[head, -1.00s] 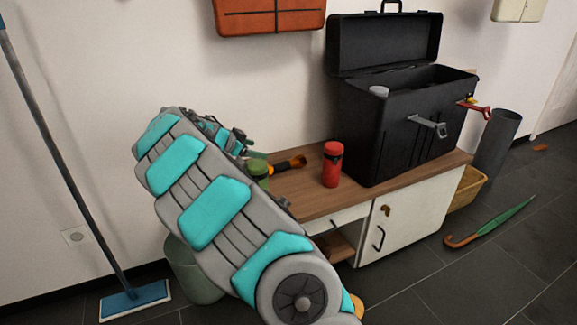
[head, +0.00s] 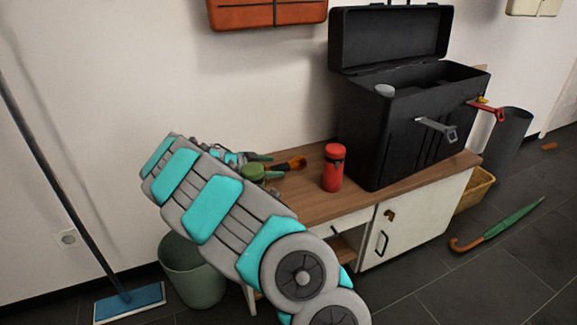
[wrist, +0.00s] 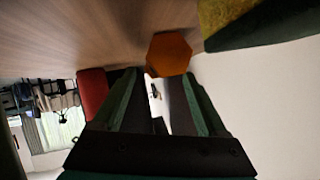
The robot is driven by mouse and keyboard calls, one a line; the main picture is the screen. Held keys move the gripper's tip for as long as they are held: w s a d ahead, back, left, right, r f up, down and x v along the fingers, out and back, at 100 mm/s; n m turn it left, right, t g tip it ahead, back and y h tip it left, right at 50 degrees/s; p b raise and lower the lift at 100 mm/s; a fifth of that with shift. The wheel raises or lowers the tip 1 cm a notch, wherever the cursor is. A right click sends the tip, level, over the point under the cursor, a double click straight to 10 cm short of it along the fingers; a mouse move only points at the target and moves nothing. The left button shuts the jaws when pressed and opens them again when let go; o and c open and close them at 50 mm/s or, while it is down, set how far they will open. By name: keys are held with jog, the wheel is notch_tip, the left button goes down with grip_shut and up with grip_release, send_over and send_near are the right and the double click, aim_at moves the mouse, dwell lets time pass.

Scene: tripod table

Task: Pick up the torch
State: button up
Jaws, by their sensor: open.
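The torch (head: 292,164), orange and black, lies on the wooden bench top left of the red flask. In the wrist view its orange six-sided end (wrist: 169,54) shows just beyond and between my fingertips. My gripper (head: 266,165) is open, with its dark green fingers low over the bench at the torch's left end. In the wrist view the gripper (wrist: 158,78) has nothing clearly held between its fingers. My arm hides part of the bench, and most of the torch's body is hidden in the wrist view.
A red flask (head: 333,168) stands right of the torch; a green round object (head: 251,173) is close beside my gripper. A large open black toolbox (head: 385,135) fills the bench's right part. The wall is behind the bench (head: 310,207). A grey bin (head: 190,272) stands left.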

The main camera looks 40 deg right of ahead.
aim_at(280, 166)
jog(key=shift+x, duration=2.25)
jog(key=shift+r, duration=0.1)
grip_shut()
